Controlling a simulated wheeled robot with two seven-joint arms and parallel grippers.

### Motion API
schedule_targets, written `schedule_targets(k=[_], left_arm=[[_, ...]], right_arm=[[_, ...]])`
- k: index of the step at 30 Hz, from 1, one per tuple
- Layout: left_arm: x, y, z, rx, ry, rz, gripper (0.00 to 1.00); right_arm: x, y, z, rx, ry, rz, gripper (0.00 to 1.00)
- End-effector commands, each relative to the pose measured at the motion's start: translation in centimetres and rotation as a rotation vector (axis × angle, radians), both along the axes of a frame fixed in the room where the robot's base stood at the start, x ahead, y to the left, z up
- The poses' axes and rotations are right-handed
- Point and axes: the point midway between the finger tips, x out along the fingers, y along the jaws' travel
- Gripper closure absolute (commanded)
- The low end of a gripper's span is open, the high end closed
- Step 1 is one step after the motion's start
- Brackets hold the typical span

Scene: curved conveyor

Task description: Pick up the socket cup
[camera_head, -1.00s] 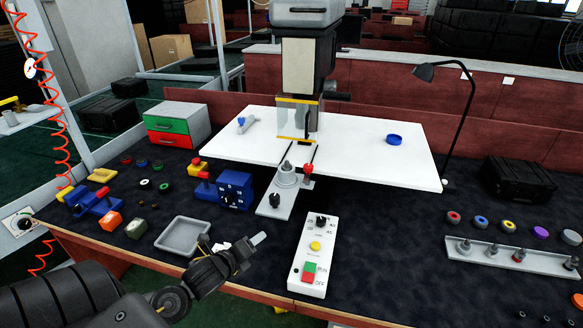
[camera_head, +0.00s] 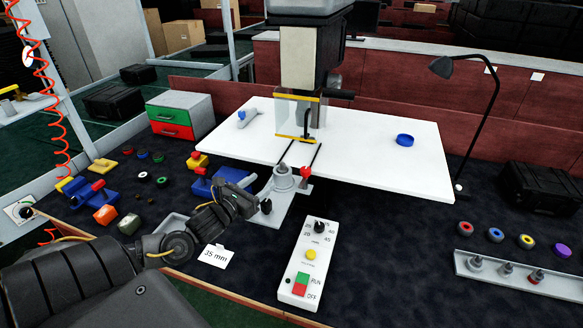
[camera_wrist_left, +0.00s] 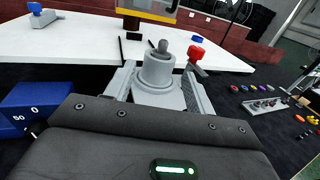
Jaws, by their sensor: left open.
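A grey stepped round piece with a small knob (camera_head: 283,178), the likeliest socket cup, stands upright on a light grey plate beside a red-topped lever (camera_head: 305,173). It also shows in the left wrist view (camera_wrist_left: 157,71), straight ahead of the gripper. My left gripper (camera_head: 257,190) is open, just left of this piece in the head view. In the wrist view its fingers (camera_wrist_left: 158,92) reach forward on either side of the piece's lower part; I cannot tell whether they touch it. The piece's base is partly hidden in the head view. My right gripper is out of view.
A white table (camera_head: 370,165) with a blue ring (camera_head: 405,139) lies behind, under the press (camera_head: 300,110). A control box (camera_head: 308,262) stands in front. A blue dial box (camera_wrist_left: 32,108) sits close on the left. A rack of sockets (camera_head: 520,276) is at right.

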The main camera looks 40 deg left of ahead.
Motion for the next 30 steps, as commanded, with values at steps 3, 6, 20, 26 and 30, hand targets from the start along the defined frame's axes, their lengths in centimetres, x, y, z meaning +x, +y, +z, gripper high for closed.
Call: schedule_targets(k=[3,6,20,26,30], left_arm=[[0.3,-0.3,0.0,-0.002,0.0,-0.006,0.46],[1.2,-0.6,0.2,-0.002,-0.001,-0.011,0.46],[6.0,-0.5,0.0,-0.002,0.001,-0.012,0.46],[6.7,-0.4,0.1,-0.003,0.0,-0.009,0.46],[8.8,-0.4,0.3,-0.004,-0.002,-0.009,0.46]], right_arm=[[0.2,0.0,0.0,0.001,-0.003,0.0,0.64],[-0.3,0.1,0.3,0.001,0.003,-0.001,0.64],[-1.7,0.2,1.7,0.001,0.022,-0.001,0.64],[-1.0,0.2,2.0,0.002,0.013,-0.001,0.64],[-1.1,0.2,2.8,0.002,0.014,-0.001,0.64]])
